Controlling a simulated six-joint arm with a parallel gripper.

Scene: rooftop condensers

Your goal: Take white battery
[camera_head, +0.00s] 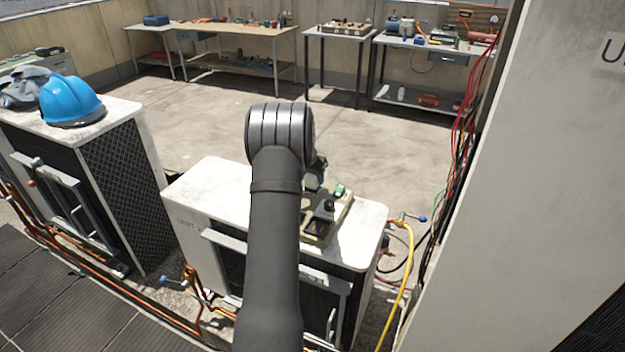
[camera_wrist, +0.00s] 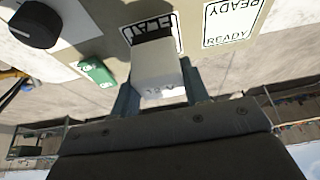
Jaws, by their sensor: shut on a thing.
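The white battery (camera_wrist: 157,68) sits between the two fingers of my gripper (camera_wrist: 158,92) in the wrist view. The gripper is shut on it. The battery is over or at the marked square labelled "FLAT" on a pale board (camera_wrist: 100,15); I cannot tell whether it touches the board. In the head view my gripper (camera_head: 316,178) is mostly hidden behind my arm, and the white battery cannot be made out. The board (camera_head: 343,217) lies on top of the middle condenser.
A square labelled "READY" (camera_wrist: 228,22) looks empty. The condenser top (camera_head: 215,185) has bare room at left. A blue helmet (camera_head: 70,100) rests on the left condenser. A yellow hose (camera_head: 408,270) hangs at right.

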